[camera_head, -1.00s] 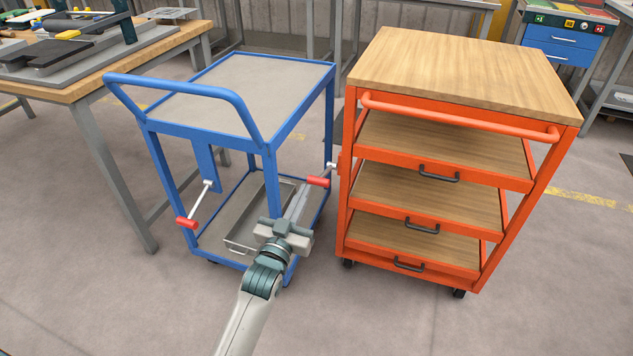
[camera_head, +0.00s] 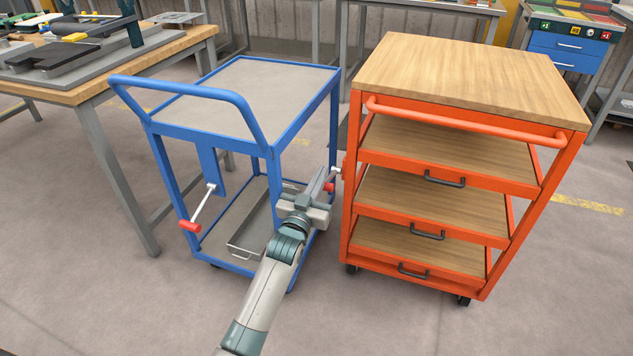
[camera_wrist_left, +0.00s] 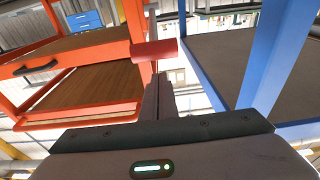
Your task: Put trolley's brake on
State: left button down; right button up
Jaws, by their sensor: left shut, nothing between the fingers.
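The blue trolley (camera_head: 262,160) stands on the left with its push handle (camera_head: 185,88) toward me. A lever with a red grip (camera_head: 190,226) hangs on its left side, slanting down. The orange trolley (camera_head: 440,125) with a wooden top stands to the right. A second red-gripped lever (camera_head: 330,187) sits by its left post, partly hidden by my gripper. In the left wrist view that red grip (camera_wrist_left: 155,48) lies just beyond the fingertips. My left gripper (camera_head: 321,180) is shut and empty, in the gap between the trolleys, close to this grip. Whether they touch I cannot tell.
A metal tray (camera_head: 252,235) lies on the blue trolley's lower shelf, left of my arm. A workbench (camera_head: 90,88) with tools is at the left. A cabinet with blue drawers (camera_head: 567,50) is at the back right. Floor in front is clear.

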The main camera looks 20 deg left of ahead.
pick_arm(q)
jog(key=shift+s+f, duration=0.15)
jog(key=shift+f, duration=0.45)
jog(key=shift+s+f, duration=0.15)
jog(key=shift+f, duration=0.45)
